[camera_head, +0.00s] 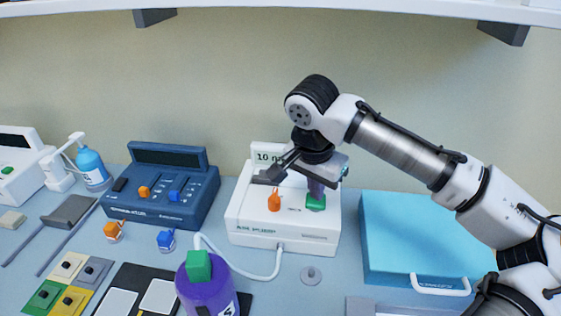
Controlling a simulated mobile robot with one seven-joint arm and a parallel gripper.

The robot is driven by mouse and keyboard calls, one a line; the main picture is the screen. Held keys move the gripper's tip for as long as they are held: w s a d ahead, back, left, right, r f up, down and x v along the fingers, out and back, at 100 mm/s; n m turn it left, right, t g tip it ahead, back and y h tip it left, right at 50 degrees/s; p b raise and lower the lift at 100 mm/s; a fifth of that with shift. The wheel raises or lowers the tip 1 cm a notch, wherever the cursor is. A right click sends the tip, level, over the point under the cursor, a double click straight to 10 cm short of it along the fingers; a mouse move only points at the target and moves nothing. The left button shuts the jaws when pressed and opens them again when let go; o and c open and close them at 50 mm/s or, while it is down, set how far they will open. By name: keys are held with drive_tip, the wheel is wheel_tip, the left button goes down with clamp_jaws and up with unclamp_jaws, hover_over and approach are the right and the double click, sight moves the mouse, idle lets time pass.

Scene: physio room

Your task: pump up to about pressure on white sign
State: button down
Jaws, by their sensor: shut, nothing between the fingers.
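A white box-shaped device (282,234) stands near the middle of the table. A white sign (265,155) at its back reads "10" and a letter, the rest hidden behind my arm. An orange upright piece (274,200) sits on the device's top. To its right is a green base (315,203) with a purple part (316,187) above it, partly hidden by my gripper. My gripper (271,174) is over the device, its dark fingers shut and empty, pointing down to the left above the orange piece. Whether it touches anything, I cannot tell.
A white hose (240,270) runs from the device's front towards a purple bottle with a green cap (205,285). A dark blue console (162,190) stands left, a light blue case (415,235) right. A shelf (300,8) crosses above. A small grey disc (311,275) lies in front.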

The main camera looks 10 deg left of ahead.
drive_tip(key=shift+r+p, duration=2)
drive_tip(key=shift+r, duration=0.25)
drive_tip(key=shift+f, duration=0.2)
drive_tip(key=shift+f+b, duration=1.45)
drive_tip(key=shift+f, duration=0.65)
wheel_tip(320, 180, up, 5)
drive_tip(key=p, duration=0.4)
drive_tip(key=shift+f, duration=0.2)
